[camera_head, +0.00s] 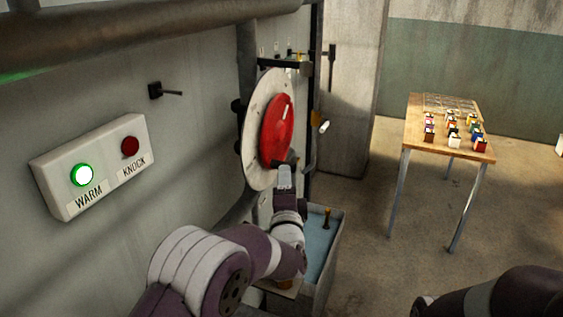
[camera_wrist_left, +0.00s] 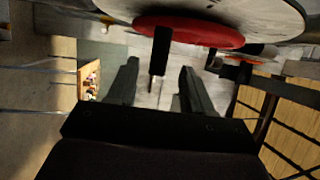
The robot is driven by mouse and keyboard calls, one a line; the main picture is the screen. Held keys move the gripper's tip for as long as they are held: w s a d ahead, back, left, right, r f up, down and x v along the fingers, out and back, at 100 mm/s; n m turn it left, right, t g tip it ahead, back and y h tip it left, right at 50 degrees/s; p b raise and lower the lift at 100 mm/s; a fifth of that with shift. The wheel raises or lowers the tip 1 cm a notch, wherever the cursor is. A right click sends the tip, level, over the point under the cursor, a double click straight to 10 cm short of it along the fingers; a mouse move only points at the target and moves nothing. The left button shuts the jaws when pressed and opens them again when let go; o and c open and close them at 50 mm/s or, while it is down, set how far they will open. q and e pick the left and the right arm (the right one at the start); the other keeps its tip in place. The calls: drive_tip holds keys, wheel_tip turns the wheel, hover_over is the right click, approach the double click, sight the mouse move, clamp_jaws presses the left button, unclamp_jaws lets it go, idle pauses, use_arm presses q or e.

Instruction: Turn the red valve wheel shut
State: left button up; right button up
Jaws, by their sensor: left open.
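The red valve wheel (camera_head: 277,130) is mounted on a round pale plate (camera_head: 257,112) on the wall side, with a light mark near its top. In the left wrist view the red wheel (camera_wrist_left: 190,32) crosses the top, seen nearly edge-on. A dark handle (camera_wrist_left: 160,50) sticks out from it towards the space between my fingers. My left gripper (camera_head: 287,163) is at the wheel's lower edge. In the wrist view my left gripper (camera_wrist_left: 160,82) is open, its fingers on either side of the handle's line; contact cannot be told. My right gripper is out of view.
A wall box (camera_head: 98,165) has a lit green WARM lamp and a dark red KNOCK button. A blue-lined bin (camera_head: 320,245) stands below the wheel. A wooden table (camera_head: 415,130) with several small coloured items stands at the right. Floor between is clear.

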use_arm(q)
drive_tip(key=p+x, duration=0.1)
drive_tip(key=x, duration=0.5)
drive_tip(key=shift+w, duration=0.15)
clamp_jaws()
